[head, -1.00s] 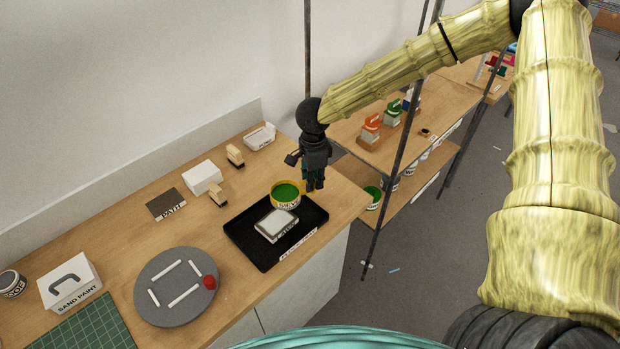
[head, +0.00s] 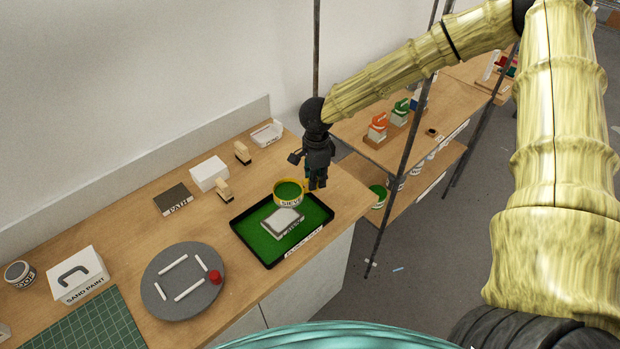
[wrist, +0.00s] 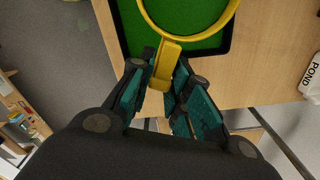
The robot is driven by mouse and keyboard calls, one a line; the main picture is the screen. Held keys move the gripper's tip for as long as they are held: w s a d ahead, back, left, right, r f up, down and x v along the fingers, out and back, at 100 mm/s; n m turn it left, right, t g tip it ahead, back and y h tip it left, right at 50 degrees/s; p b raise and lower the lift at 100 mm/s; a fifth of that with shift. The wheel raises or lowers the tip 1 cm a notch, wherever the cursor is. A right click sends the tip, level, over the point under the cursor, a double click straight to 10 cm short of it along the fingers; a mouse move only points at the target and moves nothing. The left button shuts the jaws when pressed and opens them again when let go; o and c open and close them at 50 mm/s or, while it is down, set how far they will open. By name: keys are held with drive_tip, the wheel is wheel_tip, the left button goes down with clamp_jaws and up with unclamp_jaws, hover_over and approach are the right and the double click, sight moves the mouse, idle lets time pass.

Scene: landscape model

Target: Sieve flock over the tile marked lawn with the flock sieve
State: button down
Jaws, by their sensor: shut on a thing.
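The flock sieve (head: 288,193) is a round yellow sieve with green inside and a label on its side. My gripper (head: 316,184) is shut on its yellow handle, which also shows in the wrist view (wrist: 167,64). The sieve is at the back of the black-rimmed tray (head: 249,247), just behind the tile marked lawn (head: 284,221). That tile is a pale block near the middle of the tray, its top mostly whitish. The tray floor around it is green. Whether the sieve touches the tray is unclear.
Left of the tray are a grey turntable (head: 155,294) with white strips and a red knob, a dark PATH tile (head: 173,199), a white block (head: 209,173) and a sand paint box (head: 78,275). A shelf post (head: 388,190) stands right of my gripper.

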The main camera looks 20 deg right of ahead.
drive_tip(key=shift+w+a, duration=0.2)
drive_tip(key=shift+a, duration=0.8)
drive_tip(key=shift+d+r, duration=0.1)
drive_tip(key=shift+s+d, duration=0.7)
drive_tip(key=shift+d, duration=1.5)
drive_tip(key=shift+w+a, duration=0.25)
drive_tip(key=shift+a, duration=0.5)
drive_tip(key=shift+w+a, duration=0.25)
drive_tip(key=shift+a, duration=0.55)
drive_tip(key=shift+w+a, duration=0.25)
drive_tip(key=shift+a, duration=0.5)
drive_tip(key=shift+s+d, duration=0.25)
drive_tip(key=shift+d, duration=0.5)
drive_tip(key=shift+s+d, duration=0.2)
drive_tip(key=shift+d, duration=0.6)
drive_tip(key=shift+s+d, duration=0.25)
drive_tip(key=shift+d, duration=0.5)
drive_tip(key=shift+a, duration=0.1)
